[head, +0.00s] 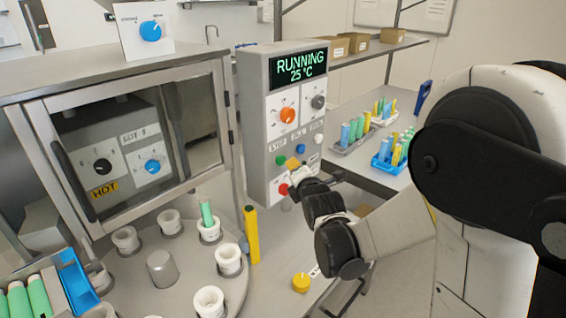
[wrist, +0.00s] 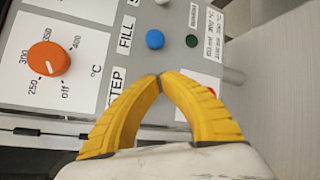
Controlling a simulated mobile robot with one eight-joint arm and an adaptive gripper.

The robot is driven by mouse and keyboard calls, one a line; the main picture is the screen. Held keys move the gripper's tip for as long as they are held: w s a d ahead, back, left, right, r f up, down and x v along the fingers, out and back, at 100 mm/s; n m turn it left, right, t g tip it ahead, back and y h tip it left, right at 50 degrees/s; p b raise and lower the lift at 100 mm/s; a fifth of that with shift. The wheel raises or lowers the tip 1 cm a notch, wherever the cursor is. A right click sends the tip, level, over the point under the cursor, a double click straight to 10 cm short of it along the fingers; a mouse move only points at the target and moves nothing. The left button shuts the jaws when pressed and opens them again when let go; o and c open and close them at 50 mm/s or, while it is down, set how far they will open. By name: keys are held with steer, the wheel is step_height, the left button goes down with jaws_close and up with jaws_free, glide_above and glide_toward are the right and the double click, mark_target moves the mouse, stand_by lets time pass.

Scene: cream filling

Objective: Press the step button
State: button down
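The upright grey control panel (head: 257,110) carries labelled buttons. In the head view a green button (head: 280,160) sits under the label that reads STEP in the wrist view (wrist: 118,88). My gripper (head: 291,163) is at the panel face, just right of this button. In the wrist view my gripper's yellow fingertips (wrist: 158,76) meet with nothing between them. They lie beside the STEP label and hide the button there. I cannot tell whether the tips touch it. The blue FILL button (wrist: 155,39) is close by.
An orange dial (head: 288,115) sits higher. The display (head: 298,67) reads RUNNING 25 °C. A turntable (head: 190,262) with white cups and a yellow tube (head: 251,235) stand at left.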

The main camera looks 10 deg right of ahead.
steer(key=shift+s+d, duration=0.1)
steer(key=shift+s, duration=0.05)
steer(key=s+d, duration=0.1)
steer(key=s, duration=0.1)
steer(key=s+d, duration=0.1)
steer(key=shift+s+d, duration=0.4)
stand_by(0.3)
stand_by(0.4)
steer(key=s+a+f+m+g+b, duration=0.1)
steer(key=s+m+g, duration=0.3)
steer(key=s+m, duration=0.8)
steer(key=s+a+f+m+g+b, duration=0.1)
steer(key=s+m+g, duration=0.3)
steer(key=s+m, duration=0.7)
steer(key=s+f, duration=0.1)
steer(key=s, duration=0.4)
steer(key=shift+s+f+m+g, duration=0.3)
steer(key=shift+s+f+m, duration=0.05)
steer(key=shift+f+m, duration=0.05)
